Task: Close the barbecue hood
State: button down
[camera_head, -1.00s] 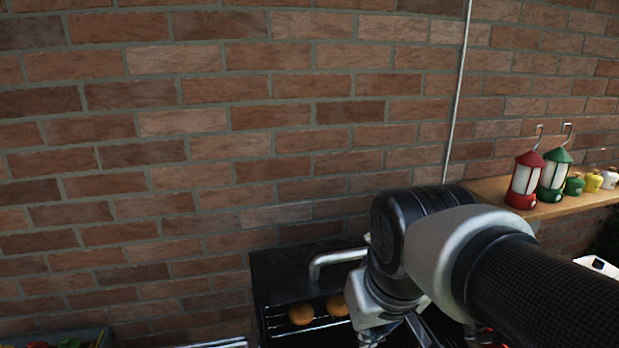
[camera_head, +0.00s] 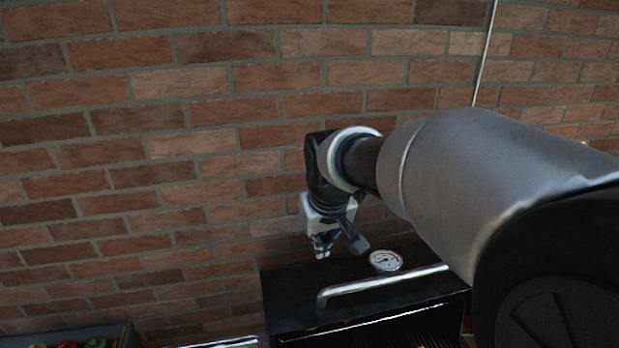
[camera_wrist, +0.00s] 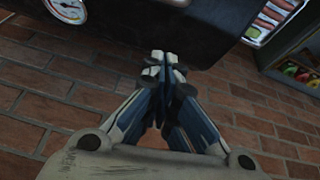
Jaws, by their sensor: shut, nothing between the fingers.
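The black barbecue hood (camera_head: 290,295) stands against the wall at the bottom centre of the head view, with a bar handle (camera_head: 385,284) and a round white gauge (camera_head: 386,261). A narrow dark gap with grate bars shows under its front edge at the right, so the hood looks partly open. In the wrist view the hood (camera_wrist: 190,22) spans the top, with its gauge (camera_wrist: 66,8) at top left. My gripper (camera_head: 322,250) is shut and empty near the hood's rear edge, behind the handle. Its fingertips (camera_wrist: 160,65) meet in the wrist view; contact with the hood cannot be told.
A brick wall (camera_head: 150,140) rises close behind the barbecue. A crate (camera_head: 125,336) with red and green produce stands at the lower left. A tray (camera_wrist: 262,32) with reddish food lies between hood and crate. My arm covers the right side of the head view.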

jog(key=f, duration=0.3)
jog(key=s+f, duration=0.1)
jog(key=f, duration=0.1)
jog(key=shift+d+f, duration=0.35)
jog(key=shift+s+d+f, duration=0.1)
jog(key=shift+s+f, duration=0.05)
jog(key=shift+s, duration=0.1)
jog(key=shift+f, duration=0.15)
